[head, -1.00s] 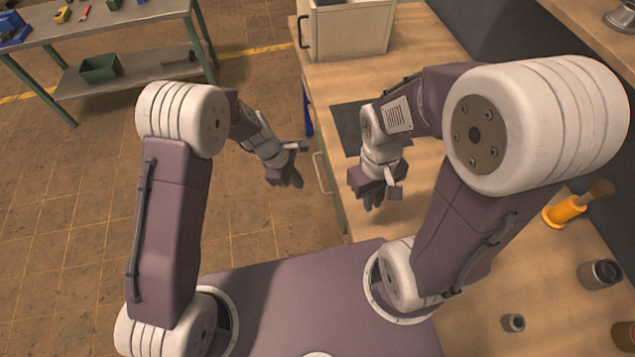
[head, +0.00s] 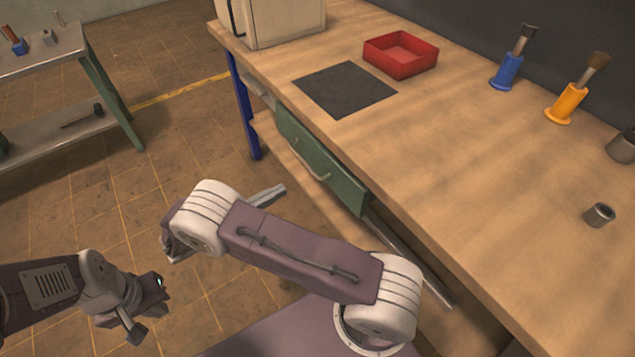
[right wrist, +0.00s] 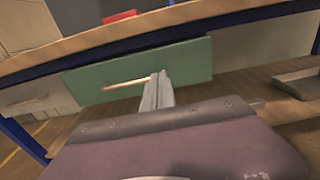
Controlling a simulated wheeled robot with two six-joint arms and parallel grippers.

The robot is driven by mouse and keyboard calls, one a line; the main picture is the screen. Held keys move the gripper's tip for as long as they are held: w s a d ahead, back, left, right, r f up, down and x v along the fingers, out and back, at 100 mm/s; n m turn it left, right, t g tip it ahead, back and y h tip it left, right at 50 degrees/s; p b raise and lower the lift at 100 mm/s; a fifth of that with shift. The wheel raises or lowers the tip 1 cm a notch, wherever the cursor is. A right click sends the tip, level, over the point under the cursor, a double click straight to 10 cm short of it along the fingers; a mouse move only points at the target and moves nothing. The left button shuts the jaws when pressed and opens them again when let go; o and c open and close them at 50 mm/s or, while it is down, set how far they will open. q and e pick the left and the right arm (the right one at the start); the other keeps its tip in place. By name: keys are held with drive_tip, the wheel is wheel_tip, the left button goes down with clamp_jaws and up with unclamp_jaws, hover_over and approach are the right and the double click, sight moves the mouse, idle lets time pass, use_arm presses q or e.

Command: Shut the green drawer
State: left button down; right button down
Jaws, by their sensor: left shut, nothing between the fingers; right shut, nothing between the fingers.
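The green drawer (head: 335,180) sits under the workbench's front edge, with a pale bar handle (head: 308,163) on its front. How far it stands out is hard to tell. The right wrist view shows the green front (right wrist: 190,62) facing me, its handle (right wrist: 125,84) left of my fingers. My right gripper (head: 275,191) is shut and empty, low in front of the drawer, partly hidden behind my arm. Its fingers (right wrist: 158,88) overlap the green front in the right wrist view; contact cannot be told. My left gripper (head: 158,302) is shut and empty, far from the drawer.
The wooden workbench (head: 440,150) carries a black mat (head: 345,90), a red tray (head: 400,58), blue (head: 508,72) and orange (head: 568,103) holders. A blue leg (head: 243,105) stands left of the drawer. A grey drawer front (right wrist: 40,95) adjoins it. Floor in front is free.

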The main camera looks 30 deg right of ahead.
drive_tip(key=b, duration=0.3)
approach(330, 163)
drive_tip(key=d, duration=0.6)
drive_tip(key=shift+w+d, duration=0.25)
drive_tip(key=shift+d, duration=0.2)
drive_tip(key=shift+d+r, duration=0.1)
drive_tip(key=shift+d, duration=0.15)
drive_tip(key=d+p, duration=0.1)
drive_tip(key=d, duration=0.3)
drive_tip(key=shift+w+p, duration=0.2)
drive_tip(key=shift+p, duration=0.15)
drive_tip(key=shift+a, duration=0.1)
